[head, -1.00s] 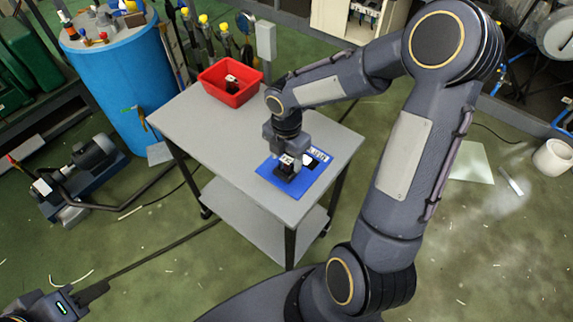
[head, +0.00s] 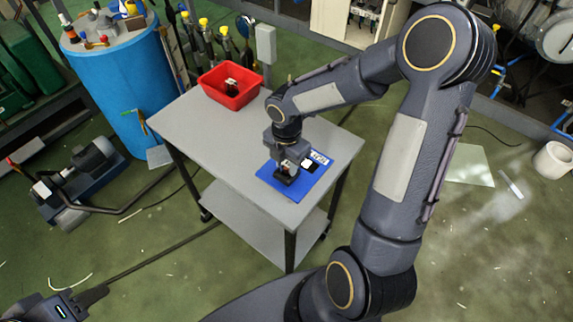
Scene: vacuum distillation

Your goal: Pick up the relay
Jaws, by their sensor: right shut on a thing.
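The relay (head: 286,179) is a small dark block with a pale top on the blue mat (head: 318,183), on the grey table. My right gripper (head: 288,172) points down over the mat and is shut on the relay, whose upper part the fingers largely hide. I cannot tell whether the relay touches the mat. My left gripper (head: 92,296) is at the bottom left corner, away from the table; its fingers are too small and edge-on to tell their opening.
A red bin (head: 231,98) with a small dark and white item inside stands at the table's back corner. A white label (head: 319,157) lies on the mat's far edge. The grey table top (head: 205,130) is clear between bin and mat. A blue drum (head: 117,85) stands left of the table.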

